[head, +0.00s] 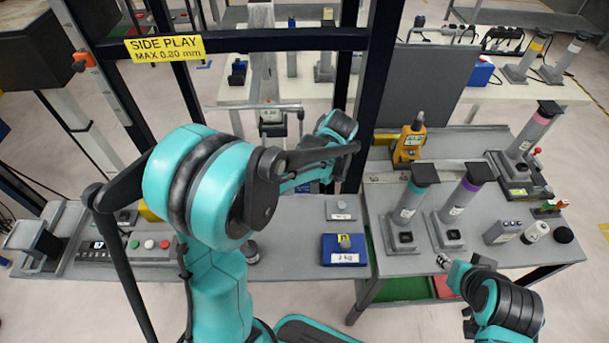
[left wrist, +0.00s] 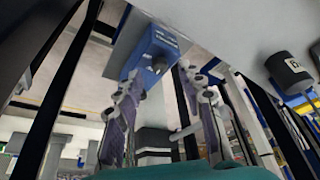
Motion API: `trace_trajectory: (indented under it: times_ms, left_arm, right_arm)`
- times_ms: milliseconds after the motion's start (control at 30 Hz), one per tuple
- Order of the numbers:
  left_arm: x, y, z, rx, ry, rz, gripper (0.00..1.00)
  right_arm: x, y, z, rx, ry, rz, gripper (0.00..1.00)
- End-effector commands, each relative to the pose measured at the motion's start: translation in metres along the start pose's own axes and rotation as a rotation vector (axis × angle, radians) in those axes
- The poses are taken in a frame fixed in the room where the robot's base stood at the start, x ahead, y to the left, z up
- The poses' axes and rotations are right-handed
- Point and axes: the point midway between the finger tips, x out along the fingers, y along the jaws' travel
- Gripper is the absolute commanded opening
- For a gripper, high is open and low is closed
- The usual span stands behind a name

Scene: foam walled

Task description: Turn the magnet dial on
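A blue box with white lettering and a black round knob (left wrist: 157,64), which looks like the magnet dial, shows in the left wrist view. My left gripper (left wrist: 163,78) has its two fingers apart with nothing between them. The box appears beyond the fingertips, apart from them. In the head view my left arm reaches over the bench and its fingers cannot be made out. A blue block with a yellow top part and a white label (head: 345,258) lies on the bench there; I cannot tell whether it is the same box. My right gripper (head: 443,262) is at the right table's front edge, too small to read.
A dark upright frame with a yellow sign (head: 165,48) stands around my left arm. A button panel (head: 140,246) is on the bench at left. Grey posts on bases (head: 408,205), an orange device (head: 409,145) and small parts stand on the right table.

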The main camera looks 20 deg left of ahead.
Motion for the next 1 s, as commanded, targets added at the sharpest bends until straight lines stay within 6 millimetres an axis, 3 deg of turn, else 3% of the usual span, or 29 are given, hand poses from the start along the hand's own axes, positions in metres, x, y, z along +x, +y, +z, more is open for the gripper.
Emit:
trace_trajectory:
  times_ms: [167, 467, 500, 633, 1000]
  left_arm:
    - [0.021, 0.000, 0.000, 0.000, 0.000, 0.000, 0.39]
    - [0.023, 0.000, 0.000, 0.001, 0.000, 0.000, 0.39]
    - [0.023, 0.000, 0.000, 0.001, 0.000, 0.001, 0.36]
    - [0.023, 0.000, 0.000, 0.001, 0.000, 0.001, 0.02]
    - [0.023, 0.000, 0.000, 0.021, 0.000, 0.009, 0.00]
  right_arm:
    - [0.007, 0.000, 0.005, 0.000, 0.000, 0.000, 0.38]
    - [0.007, 0.000, 0.005, 0.000, 0.000, 0.000, 0.38]
    - [0.007, 0.000, 0.005, 0.000, 0.000, 0.000, 0.38]
    - [0.007, 0.000, 0.005, 0.000, 0.000, 0.000, 0.38]
    - [0.007, 0.000, 0.005, 0.000, 0.000, 0.000, 0.38]
